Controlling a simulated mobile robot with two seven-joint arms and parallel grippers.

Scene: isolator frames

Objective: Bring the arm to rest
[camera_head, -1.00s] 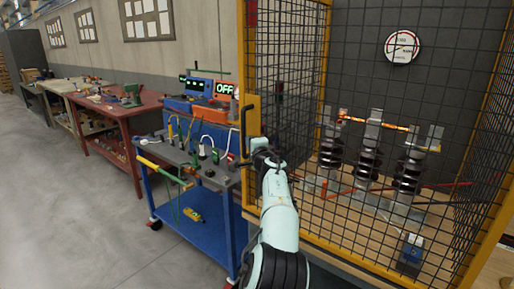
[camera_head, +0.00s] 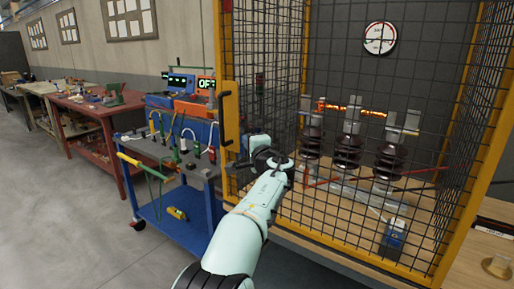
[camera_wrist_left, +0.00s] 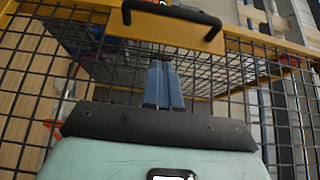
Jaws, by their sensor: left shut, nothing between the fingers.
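My left arm comes up from the lower middle of the head view, pale green with black joints. Its gripper (camera_head: 272,156) is in front of the mesh fence of the yellow-framed cage (camera_head: 223,60), right of the black door handle (camera_head: 226,118). In the left wrist view the two blue-grey fingers (camera_wrist_left: 163,84) lie together, shut with nothing between them. Mesh and the yellow frame bar (camera_wrist_left: 85,14) with the black handle (camera_wrist_left: 172,16) show beyond them. I cannot tell whether the gripper touches the mesh. My right gripper is not in view.
A blue cart (camera_head: 172,213) with tools and a display unit reading partly "OF" stands left of the cage. Red workbench (camera_head: 102,112) and clear floor (camera_head: 60,220) lie left.

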